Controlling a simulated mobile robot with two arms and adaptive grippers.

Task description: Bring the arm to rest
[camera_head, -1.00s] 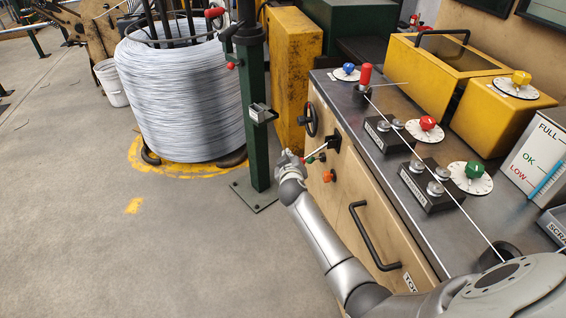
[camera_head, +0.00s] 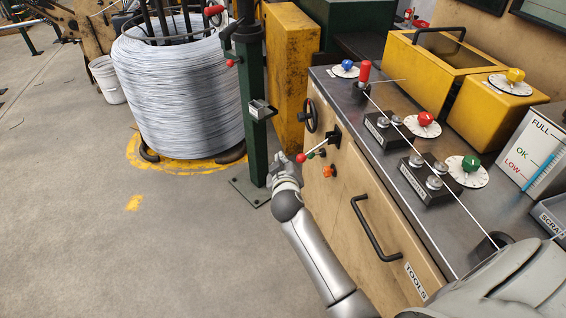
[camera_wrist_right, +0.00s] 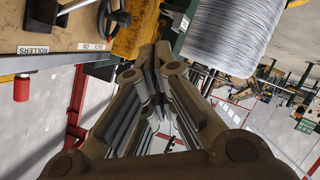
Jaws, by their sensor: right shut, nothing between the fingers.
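My right arm reaches up from the lower right in the head view. Its gripper (camera_head: 282,165) is just left of the machine cabinet's front, beside the red-knobbed lever (camera_head: 301,158). A small gap seems to separate the gripper from the red knob. In the right wrist view the gripper fingers (camera_wrist_right: 155,52) are closed together with nothing between them. My left gripper is not in view.
The cabinet (camera_head: 335,208) with its black handle (camera_head: 372,232) stands right of the arm. A green post (camera_head: 254,120) and a large wire coil (camera_head: 180,95) stand beyond the gripper. The floor (camera_head: 90,240) to the left is clear.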

